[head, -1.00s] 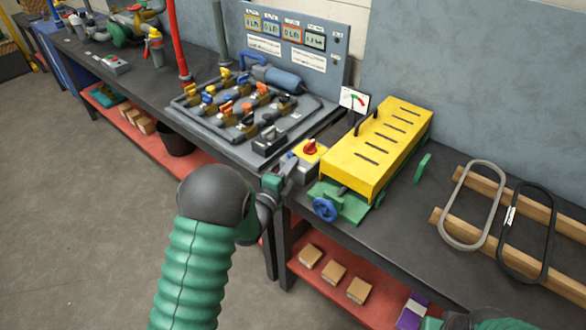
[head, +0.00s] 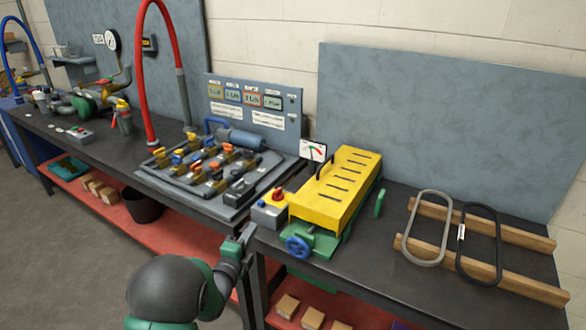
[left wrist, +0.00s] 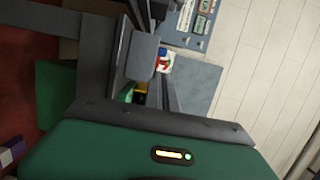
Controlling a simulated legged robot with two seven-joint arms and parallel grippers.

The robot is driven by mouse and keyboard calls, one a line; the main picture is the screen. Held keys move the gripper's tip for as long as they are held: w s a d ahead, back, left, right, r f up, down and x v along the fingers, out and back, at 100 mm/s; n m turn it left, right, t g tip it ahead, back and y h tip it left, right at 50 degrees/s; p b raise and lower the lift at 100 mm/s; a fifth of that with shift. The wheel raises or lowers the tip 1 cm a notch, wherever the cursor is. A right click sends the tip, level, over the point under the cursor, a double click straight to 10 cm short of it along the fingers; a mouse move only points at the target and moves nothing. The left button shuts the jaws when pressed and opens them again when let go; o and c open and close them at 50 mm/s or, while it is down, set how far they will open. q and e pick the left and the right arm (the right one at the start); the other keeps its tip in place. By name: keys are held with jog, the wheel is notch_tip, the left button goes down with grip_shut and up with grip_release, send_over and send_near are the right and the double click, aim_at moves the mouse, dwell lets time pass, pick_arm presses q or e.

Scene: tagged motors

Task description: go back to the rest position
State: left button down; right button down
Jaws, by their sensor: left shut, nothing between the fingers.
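My left gripper (head: 243,236) is shut and empty. In the head view it is just in front of the bench edge, below and left of the grey switch box (head: 268,212) with a red knob. The left wrist view looks along its dark fingers (left wrist: 150,85), with part of the bench side and the wall behind. My right gripper is not in view.
A yellow-covered machine (head: 335,190) on a green base with a blue handwheel (head: 298,247) stands on the dark bench. A valve board (head: 215,170) lies left of it. Two belts (head: 428,228) rest on wooden bars at right. The lower red shelf (head: 185,238) carries boxes and a bucket.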

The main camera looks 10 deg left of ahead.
pick_arm(q)
jog(key=s+d+f+n+g+y, duration=0.1)
jog(key=s+f+n+g, duration=0.2)
jog(key=s+n+g, duration=0.5)
jog(key=s+d+f+n+g, duration=0.2)
jog(key=s+f+n, duration=0.15)
jog(key=s, duration=0.95)
jog(key=s+d+f+n+g+y, duration=0.1)
jog(key=s+f+n+g, duration=0.25)
jog(key=s+n, duration=0.5)
jog(key=s+r+g+p, duration=0.1)
jog(key=s+r+p, duration=0.3)
jog(key=r+p, duration=1.1)
jog(key=shift+d+r+m+g, duration=0.15)
jog(key=shift+r+m+g, duration=0.2)
jog(key=shift+r+m, duration=0.1)
